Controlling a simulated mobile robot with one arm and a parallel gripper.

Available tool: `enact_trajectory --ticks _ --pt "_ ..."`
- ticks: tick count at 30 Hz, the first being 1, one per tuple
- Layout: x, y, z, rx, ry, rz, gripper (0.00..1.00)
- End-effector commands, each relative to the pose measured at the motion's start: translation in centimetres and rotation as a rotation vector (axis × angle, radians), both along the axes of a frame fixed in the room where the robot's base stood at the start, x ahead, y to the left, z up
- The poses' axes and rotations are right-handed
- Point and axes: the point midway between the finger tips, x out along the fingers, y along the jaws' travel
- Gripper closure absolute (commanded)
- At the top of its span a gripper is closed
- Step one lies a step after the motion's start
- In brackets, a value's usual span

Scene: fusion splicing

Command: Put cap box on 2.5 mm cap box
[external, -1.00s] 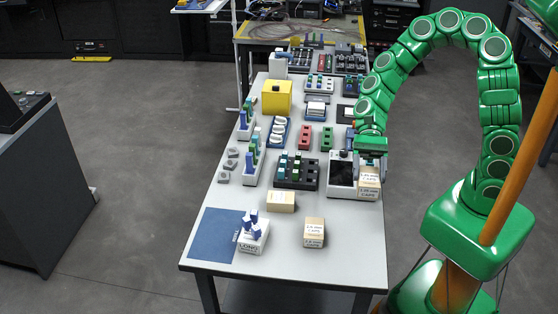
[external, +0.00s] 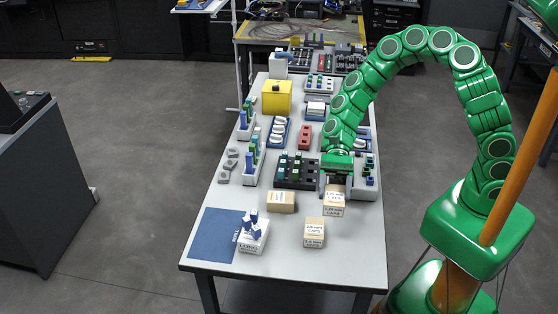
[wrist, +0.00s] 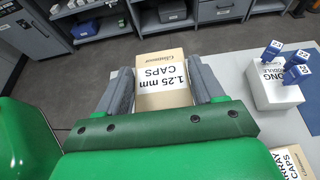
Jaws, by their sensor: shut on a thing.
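My gripper (external: 336,182) is shut on a tan cap box (external: 334,203) labelled 1.25 mm CAPS. In the wrist view this box (wrist: 163,82) sits between the two grey fingers, its label upside down. It appears to be held above the table, though the height is hard to judge. The 2.5 mm cap box (external: 314,230), also tan with white labels, stands on the table nearer the front, slightly left of the held box. I cannot make it out in the wrist view, where the held box blocks part of the table.
Another tan box (external: 280,201), labelled ARRAY CAPS in the wrist view (wrist: 292,163), stands left of the held box. A white LONG module holder (external: 251,238) with blue-topped pieces stands by a blue mat (external: 222,228). A dark rack (external: 297,172) is behind. The front right table is clear.

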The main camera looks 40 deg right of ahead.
Motion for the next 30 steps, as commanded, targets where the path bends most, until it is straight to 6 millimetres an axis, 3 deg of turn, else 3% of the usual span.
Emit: enact_trajectory --ticks 13,24,30 --pt "2.1 3.2 -4.6 0.001 0.001 0.003 0.63" --pt "2.8 4.1 -6.0 0.001 0.002 0.002 0.63" --pt "2.8 4.2 -8.3 0.000 0.003 0.001 0.63"
